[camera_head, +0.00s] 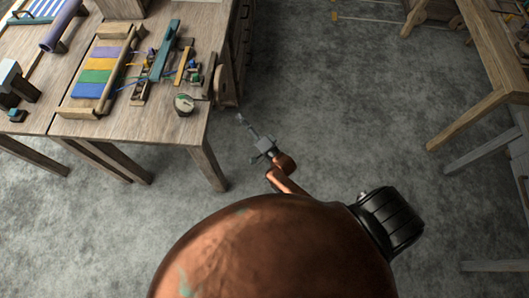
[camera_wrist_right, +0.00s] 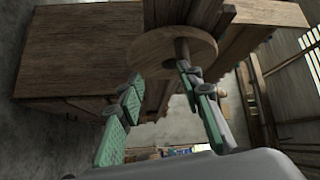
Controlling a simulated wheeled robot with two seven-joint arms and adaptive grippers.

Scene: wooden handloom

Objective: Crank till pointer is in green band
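The small loom (camera_head: 93,75) with striped cloth sits on a wooden table at the upper left of the head view. A round dial (camera_head: 184,103) stands near the table's front right corner; its pointer and band are too small to read. The wooden crank disc (camera_head: 219,83) is at the table's right edge. In the wrist view the disc (camera_wrist_right: 160,52) has a peg handle (camera_wrist_right: 182,50) sticking out. My right gripper (camera_head: 247,128) is open, its green-padded fingers (camera_wrist_right: 160,78) pointing at the disc. The peg's end is close to the right fingertip; contact is unclear. My left gripper is out of view.
The bare table corner (camera_head: 190,128) and its leg (camera_head: 208,163) are left of my right gripper. A wooden frame (camera_head: 468,120) stands at the right. Grey floor (camera_head: 335,115) between them is clear. A grey and black object (camera_head: 14,82) sits at the far left.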

